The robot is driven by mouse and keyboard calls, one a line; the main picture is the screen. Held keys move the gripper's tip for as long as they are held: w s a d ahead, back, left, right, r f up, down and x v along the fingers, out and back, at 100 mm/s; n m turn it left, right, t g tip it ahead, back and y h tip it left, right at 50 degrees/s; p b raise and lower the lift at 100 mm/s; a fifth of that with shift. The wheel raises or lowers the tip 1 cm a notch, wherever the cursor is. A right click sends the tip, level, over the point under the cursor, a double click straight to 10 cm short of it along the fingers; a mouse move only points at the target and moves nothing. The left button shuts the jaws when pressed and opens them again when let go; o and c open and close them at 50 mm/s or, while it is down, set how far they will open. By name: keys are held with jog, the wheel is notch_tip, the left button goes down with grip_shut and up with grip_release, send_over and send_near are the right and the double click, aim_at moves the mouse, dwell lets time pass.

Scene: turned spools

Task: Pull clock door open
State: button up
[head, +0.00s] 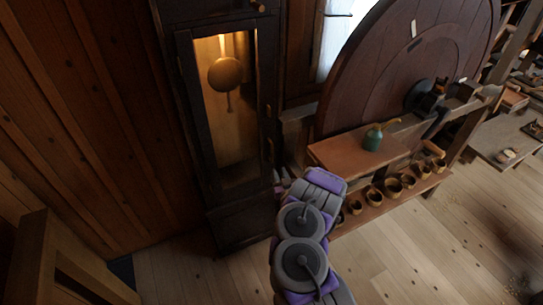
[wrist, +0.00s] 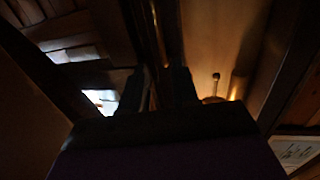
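The tall dark wood clock (head: 243,222) stands against the wall in the head view. Its narrow glazed door (head: 190,110) looks shut, with a warm-lit round pendulum (head: 225,74) behind the glass. A small handle (head: 269,148) is on the door's right side. My gripper (head: 281,187) is low at the clock's right edge, below the handle, and mostly hidden by my purple and grey arm. In the dark wrist view, the fingers of my gripper (wrist: 158,90) are silhouettes with a gap between them. The pendulum (wrist: 213,87) shows to their right. Contact with the handle cannot be told.
A large round wooden wheel (head: 370,90) stands right of the clock. Before it, a bench (head: 340,150) carries a green can (head: 373,138), with several small cups (head: 393,187) on a lower shelf. Wooden furniture (head: 75,275) is at lower left. Floor (head: 180,275) before the clock is clear.

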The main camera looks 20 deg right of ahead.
aim_at(272, 154)
jog(key=w+b, duration=0.1)
jog(key=w, duration=0.3)
jog(key=w+d+b, duration=0.1)
jog(key=w, duration=0.3)
jog(key=w+d+b, duration=0.1)
jog(key=w, duration=0.3)
jog(key=shift+b, duration=0.3)
jog(key=shift+w+r, duration=0.1)
jog(key=shift+w, duration=0.4)
grip_shut()
